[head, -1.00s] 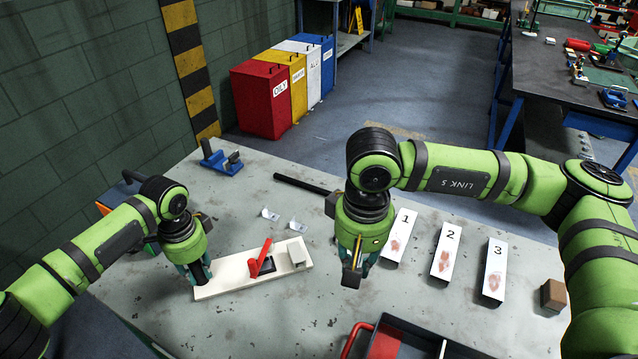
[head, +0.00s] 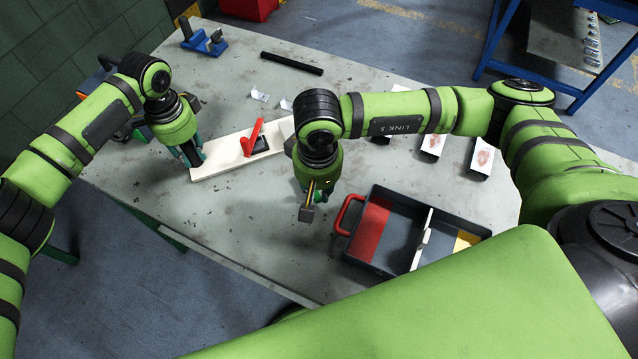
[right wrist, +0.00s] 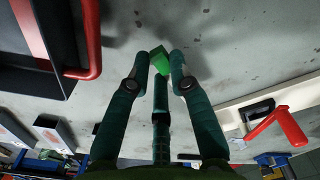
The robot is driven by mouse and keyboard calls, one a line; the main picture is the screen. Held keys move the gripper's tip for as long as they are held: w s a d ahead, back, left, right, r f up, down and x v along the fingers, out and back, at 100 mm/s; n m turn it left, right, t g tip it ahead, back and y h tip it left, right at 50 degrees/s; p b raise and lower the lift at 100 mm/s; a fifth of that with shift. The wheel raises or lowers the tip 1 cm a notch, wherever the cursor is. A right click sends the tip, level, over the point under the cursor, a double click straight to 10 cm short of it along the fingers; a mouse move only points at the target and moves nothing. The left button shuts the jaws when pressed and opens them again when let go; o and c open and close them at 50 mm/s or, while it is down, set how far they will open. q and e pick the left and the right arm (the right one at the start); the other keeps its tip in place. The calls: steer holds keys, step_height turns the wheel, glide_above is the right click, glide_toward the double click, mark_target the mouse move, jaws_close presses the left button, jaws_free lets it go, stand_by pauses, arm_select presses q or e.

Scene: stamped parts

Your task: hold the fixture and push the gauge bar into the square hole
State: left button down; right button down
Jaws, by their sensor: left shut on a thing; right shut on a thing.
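The fixture is a white board (head: 215,168) lying on the table, with a red lever (head: 252,138) and a dark square part (head: 262,144) beside it. My left gripper (head: 193,158) is shut on the board's left end. In the right wrist view the bar's end (right wrist: 160,62) looks green between the fingertips, apart from the board (right wrist: 232,113). The right arm hides the board's right end in the head view.
A dark divided tray (head: 385,271) with a red handle (head: 345,214) stands just right of my right gripper. Behind lie a black rod (head: 291,63), small white tags (head: 259,95) and a blue clamp (head: 204,40).

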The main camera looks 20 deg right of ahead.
arm_select(q)
steer(key=shift+s+f, duration=0.15)
steer(key=shift+f, duration=0.05)
arm_select(e)
steer(key=shift+w+a, duration=0.1)
steer(key=shift+w, duration=2.8)
steer(key=shift+w+a, duration=0.1)
steer(key=shift+w, duration=2.8)
steer(key=c, duration=1)
jaws_free()
steer(key=shift+c, duration=0.2)
step_height(320, 180, up, 12)
steer(key=shift+s, duration=0.15)
arm_select(q)
steer(key=c, duration=0.9)
jaws_free()
steer(key=shift+c, duration=0.2)
steer(key=shift+r, duration=0.15)
